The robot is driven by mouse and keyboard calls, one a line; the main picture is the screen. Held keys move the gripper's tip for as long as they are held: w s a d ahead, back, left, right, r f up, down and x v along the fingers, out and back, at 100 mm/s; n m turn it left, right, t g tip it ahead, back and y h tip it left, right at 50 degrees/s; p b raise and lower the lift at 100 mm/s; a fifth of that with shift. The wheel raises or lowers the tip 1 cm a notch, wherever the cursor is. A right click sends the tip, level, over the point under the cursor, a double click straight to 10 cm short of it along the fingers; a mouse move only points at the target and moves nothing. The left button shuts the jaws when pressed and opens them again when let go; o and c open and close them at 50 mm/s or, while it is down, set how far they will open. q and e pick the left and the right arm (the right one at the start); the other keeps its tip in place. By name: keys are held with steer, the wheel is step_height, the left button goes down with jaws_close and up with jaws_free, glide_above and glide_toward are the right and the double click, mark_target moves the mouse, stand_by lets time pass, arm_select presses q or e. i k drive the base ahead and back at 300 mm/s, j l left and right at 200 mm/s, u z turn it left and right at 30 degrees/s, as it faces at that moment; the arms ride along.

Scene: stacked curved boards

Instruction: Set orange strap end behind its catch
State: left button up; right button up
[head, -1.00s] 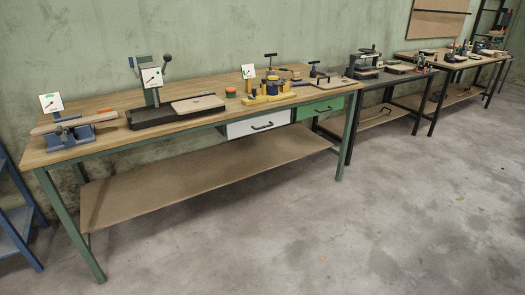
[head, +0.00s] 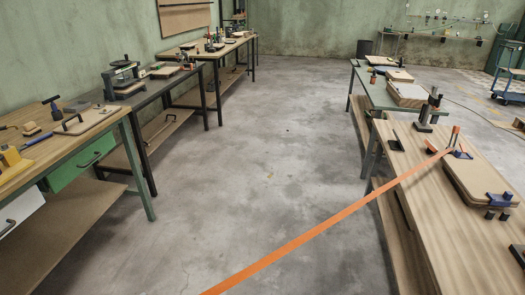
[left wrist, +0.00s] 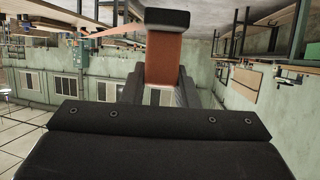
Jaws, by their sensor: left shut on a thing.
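The orange strap (head: 325,224) runs taut from the lower edge of the head view up to the right-hand bench. I cannot tell whether this fitting is the catch. In the left wrist view my left gripper (left wrist: 158,82) is shut on the orange strap end (left wrist: 163,58), which has a black bar (left wrist: 167,18) across its tip. A thin orange stretch of strap (left wrist: 115,41) leads off to the left. My right gripper is in neither view.
A dark post tool (head: 430,108) stands farther back on the right wooden bench (head: 432,218). Tool-laden benches (head: 150,99) line the left wall. Open concrete floor (head: 265,170) lies between the bench rows.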

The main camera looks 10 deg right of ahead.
mark_target(499, 224)
steer(key=i+z, duration=0.4)
steer(key=i, duration=0.35)
steer(key=i+j+z, duration=0.1)
steer(key=i+z, duration=0.3)
steer(key=i, duration=0.3)
steer(key=i+z, duration=0.2)
steer(key=z, duration=0.2)
steer(key=i+z, duration=0.15)
steer(key=z, duration=0.25)
steer(key=i+z, duration=0.2)
steer(key=z, duration=0.2)
steer(key=i+j+z, duration=0.15)
steer(key=z, duration=0.25)
steer(key=i+z, duration=0.2)
steer(key=z, duration=0.2)
steer(key=i+z, duration=0.2)
steer(key=z, duration=0.25)
steer(key=i+j+z, duration=0.1)
steer(key=z, duration=0.3)
steer(key=i, duration=0.1)
